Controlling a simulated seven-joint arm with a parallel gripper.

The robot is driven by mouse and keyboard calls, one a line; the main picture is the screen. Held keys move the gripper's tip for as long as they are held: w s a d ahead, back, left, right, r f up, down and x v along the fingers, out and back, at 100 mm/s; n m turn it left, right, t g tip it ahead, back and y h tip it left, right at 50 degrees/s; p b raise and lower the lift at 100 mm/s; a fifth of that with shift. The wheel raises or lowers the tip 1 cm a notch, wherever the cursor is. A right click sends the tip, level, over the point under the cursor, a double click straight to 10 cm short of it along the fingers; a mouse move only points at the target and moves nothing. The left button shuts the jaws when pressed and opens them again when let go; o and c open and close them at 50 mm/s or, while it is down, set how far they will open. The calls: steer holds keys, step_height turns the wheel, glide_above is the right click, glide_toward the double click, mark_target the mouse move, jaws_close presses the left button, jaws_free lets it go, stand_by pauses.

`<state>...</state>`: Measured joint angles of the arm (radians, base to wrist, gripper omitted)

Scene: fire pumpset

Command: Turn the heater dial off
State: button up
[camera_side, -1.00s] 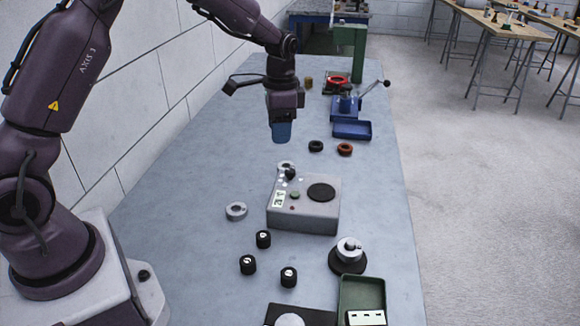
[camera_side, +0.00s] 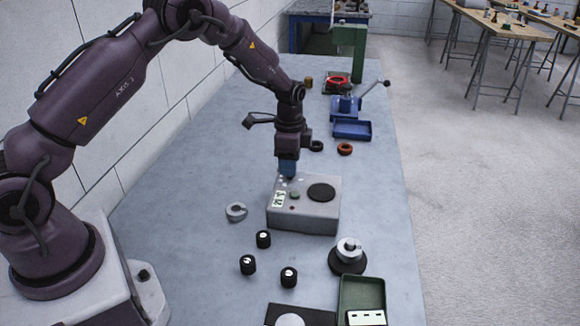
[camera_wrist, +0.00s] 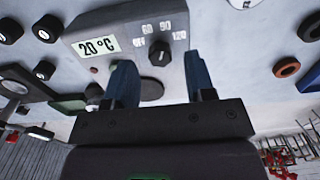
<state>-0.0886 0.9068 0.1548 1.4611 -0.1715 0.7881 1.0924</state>
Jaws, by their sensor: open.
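The heater is a grey box (camera_side: 305,217) on the bench. Its panel (camera_wrist: 118,28) fills the upper middle of the wrist view, with a display reading 20 °C. The black dial (camera_wrist: 159,53) has OFF, 60, 90 and 120 printed around it; I cannot tell its exact setting. My gripper (camera_wrist: 157,62) is open, its two blue fingers to the left and right of the dial in this view. I see no clear contact with the dial. In the side view my gripper (camera_side: 287,170) is low over the box's back left, hiding the dial.
Several black knobs (camera_side: 263,239) and a grey ring (camera_side: 236,211) lie left and in front of the heater. A round black base with a silver part (camera_side: 348,258) and a green tray (camera_side: 362,292) stand in front.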

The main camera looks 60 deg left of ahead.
steer(key=shift+f, duration=0.95)
steer(key=shift+c, duration=0.3)
jaws_close()
